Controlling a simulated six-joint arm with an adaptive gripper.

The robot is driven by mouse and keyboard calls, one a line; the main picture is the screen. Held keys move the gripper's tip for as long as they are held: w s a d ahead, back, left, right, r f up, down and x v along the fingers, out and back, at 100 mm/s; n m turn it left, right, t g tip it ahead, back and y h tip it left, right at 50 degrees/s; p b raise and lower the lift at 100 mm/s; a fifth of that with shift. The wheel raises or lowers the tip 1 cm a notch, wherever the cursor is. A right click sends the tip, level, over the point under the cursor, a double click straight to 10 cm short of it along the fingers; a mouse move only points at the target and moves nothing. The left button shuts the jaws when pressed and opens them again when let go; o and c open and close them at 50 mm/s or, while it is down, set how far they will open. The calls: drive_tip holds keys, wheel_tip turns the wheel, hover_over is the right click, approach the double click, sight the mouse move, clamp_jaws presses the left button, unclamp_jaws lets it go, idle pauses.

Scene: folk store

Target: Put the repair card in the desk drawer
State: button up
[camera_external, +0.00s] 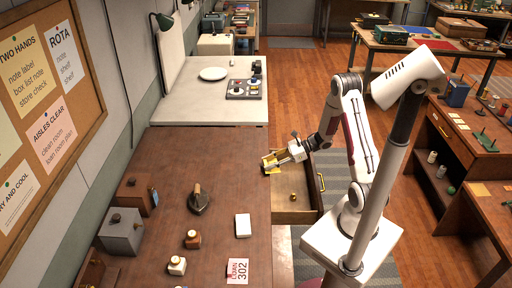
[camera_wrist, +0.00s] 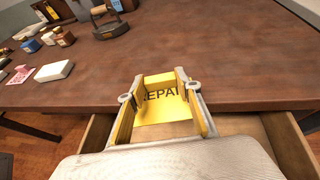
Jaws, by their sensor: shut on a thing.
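The yellow repair card (camera_wrist: 163,108), with part of the word "REPAIR" showing, is between the two fingers of my gripper (camera_wrist: 160,98). My gripper is shut on the card. In the external view, my gripper (camera_external: 277,161) and the card (camera_external: 269,160) are at the right edge of the desk, by the back of the open drawer. The desk drawer (camera_external: 308,212) is pulled out to the right and lies below my gripper. In the wrist view, the drawer's side walls (camera_wrist: 288,140) show on both sides of my gripper. The drawer's middle is hidden there by my gripper.
A small brass-coloured item (camera_external: 293,196) is in the drawer. The desk top (camera_external: 225,165) holds a dark iron-like tool (camera_external: 199,200), a white block (camera_external: 242,225), a pink 302 card (camera_external: 238,270) and small bottles (camera_external: 177,265). The desk top near my gripper is clear.

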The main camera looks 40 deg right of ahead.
wheel_tip(320, 180, up, 13)
drive_tip(key=w+a+n+g+y, duration=0.1)
drive_tip(key=w+a+n+g, duration=0.3)
drive_tip(key=a, duration=1.2)
drive_tip(key=w+a+n+g+y, duration=0.1)
drive_tip(key=w+a+n+g, duration=0.3)
drive_tip(key=a, duration=1.1)
drive_tip(key=s+a+n+g, duration=0.15)
drive_tip(key=s+a, duration=0.25)
drive_tip(key=a, duration=0.7)
drive_tip(key=s+a+n+g, duration=0.15)
drive_tip(key=s+a, duration=0.35)
drive_tip(key=a, duration=0.5)
drive_tip(key=s+a+n+g, duration=0.15)
drive_tip(key=s+a, duration=0.25)
drive_tip(key=a, duration=0.7)
drive_tip(key=shift+m+h, duration=0.3)
drive_tip(key=shift+m, duration=0.15)
wheel_tip(320, 180, down, 5)
drive_tip(key=shift+r, duration=0.1)
drive_tip(key=shift+f, duration=3.15)
